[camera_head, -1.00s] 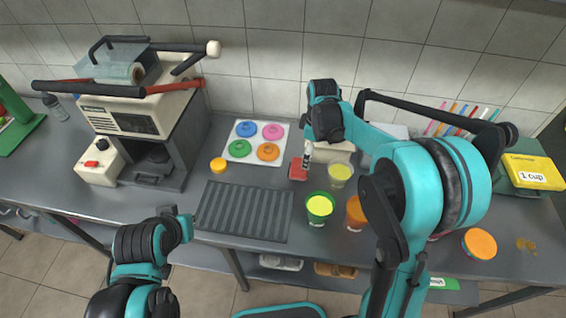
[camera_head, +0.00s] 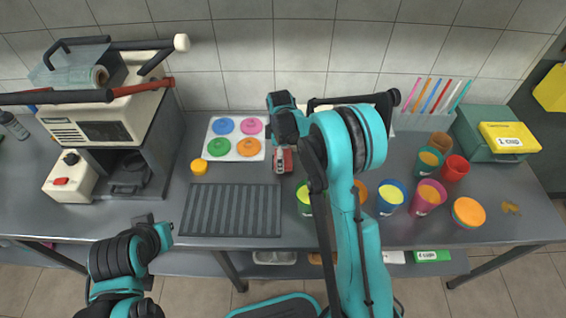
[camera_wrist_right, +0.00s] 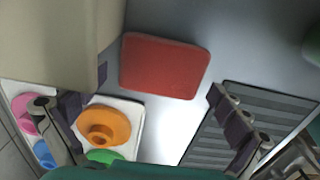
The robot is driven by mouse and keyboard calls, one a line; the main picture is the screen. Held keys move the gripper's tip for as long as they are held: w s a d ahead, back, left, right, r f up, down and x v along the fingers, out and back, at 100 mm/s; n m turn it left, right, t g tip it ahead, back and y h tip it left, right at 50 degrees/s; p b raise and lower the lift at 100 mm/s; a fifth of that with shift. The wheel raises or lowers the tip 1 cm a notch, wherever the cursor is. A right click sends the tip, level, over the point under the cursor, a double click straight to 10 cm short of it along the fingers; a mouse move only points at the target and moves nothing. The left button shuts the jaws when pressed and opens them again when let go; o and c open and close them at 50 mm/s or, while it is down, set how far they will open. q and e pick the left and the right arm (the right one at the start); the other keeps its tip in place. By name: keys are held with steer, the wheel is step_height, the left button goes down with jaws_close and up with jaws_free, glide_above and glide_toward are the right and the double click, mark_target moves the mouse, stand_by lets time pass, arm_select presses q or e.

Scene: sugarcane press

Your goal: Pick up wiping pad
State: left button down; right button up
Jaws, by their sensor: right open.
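The wiping pad is a flat red rectangle (camera_head: 285,168) on the grey counter, right of the tray of coloured lids; my right gripper partly covers it. In the right wrist view the pad (camera_wrist_right: 165,66) lies flat and whole, beyond the fingertips. My right gripper (camera_head: 280,150) is open and empty, pointing down above the pad; its fingers are spread wide in the wrist view (camera_wrist_right: 145,100). I see no finger touching the pad. My left gripper (camera_head: 158,230) is low at the front left, away from the pad; its jaws are too small to read.
A pale block (camera_wrist_right: 50,45) stands close beside the pad. A white tray (camera_head: 213,156) holds coloured lids; a dark ribbed mat (camera_head: 232,210) lies in front. Several cups, including a pink one (camera_head: 428,197), stand to the right. The press (camera_head: 120,115) is at left.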

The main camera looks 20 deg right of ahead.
steer(key=c, duration=0.9)
steer(key=shift+s+a+r+p, duration=0.25)
steer(key=shift+a+r+p, duration=0.1)
steer(key=shift+r+p, duration=0.15)
steer(key=r+p, duration=0.1)
steer(key=r, duration=0.2)
steer(key=r+p, duration=0.1)
steer(key=r, duration=0.2)
steer(key=shift+s+a+r, duration=0.1)
steer(key=shift+a+r, duration=0.1)
steer(key=s+a+p, duration=0.3)
steer(key=s+a, duration=0.7)
steer(key=a, duration=0.5)
steer(key=shift+s+a+f, duration=0.2)
steer(key=shift+s, duration=0.15)
steer(key=shift+o, duration=0.4)
